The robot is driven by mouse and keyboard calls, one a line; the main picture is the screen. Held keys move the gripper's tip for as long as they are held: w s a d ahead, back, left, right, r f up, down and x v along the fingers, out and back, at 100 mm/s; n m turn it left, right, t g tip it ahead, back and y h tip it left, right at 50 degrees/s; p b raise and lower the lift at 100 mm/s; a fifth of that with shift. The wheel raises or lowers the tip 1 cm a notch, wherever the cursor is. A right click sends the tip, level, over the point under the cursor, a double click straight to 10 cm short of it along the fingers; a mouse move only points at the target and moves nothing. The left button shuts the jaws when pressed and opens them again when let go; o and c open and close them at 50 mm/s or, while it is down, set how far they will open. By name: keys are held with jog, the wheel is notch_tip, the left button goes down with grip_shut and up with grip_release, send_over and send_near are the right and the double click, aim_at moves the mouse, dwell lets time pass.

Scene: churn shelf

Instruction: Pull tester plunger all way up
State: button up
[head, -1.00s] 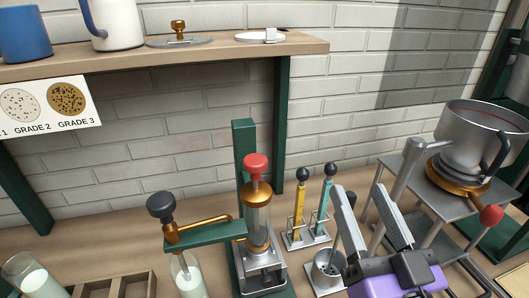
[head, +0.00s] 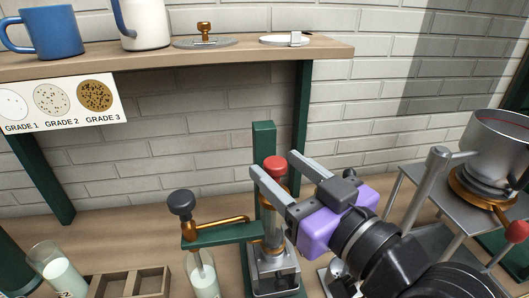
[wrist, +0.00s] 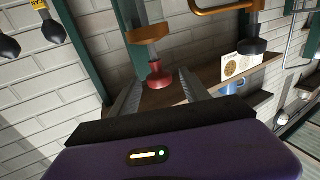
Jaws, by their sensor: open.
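The tester (head: 272,262) stands on the bench with a clear cylinder, a copper collar and a green post behind it. Its plunger has a red knob (head: 274,164) on top, low against the cylinder. My gripper (head: 282,168) is open, with its two fingers reaching to either side of the red knob. In the wrist view the red knob (wrist: 158,76) shows between the fingertips (wrist: 160,80), with a gap on each side. The fingers do not appear to grip it. Part of the cylinder is hidden behind the near finger in the head view.
A green arm with a black knob (head: 180,203) juts left of the tester over a milk glass (head: 204,275). A shelf (head: 180,62) with mugs and lids is behind and above. A steel pot (head: 495,145) on a stand is at right.

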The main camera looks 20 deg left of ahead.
aim_at(269, 159)
jog(key=shift+x, duration=2.5)
grip_shut()
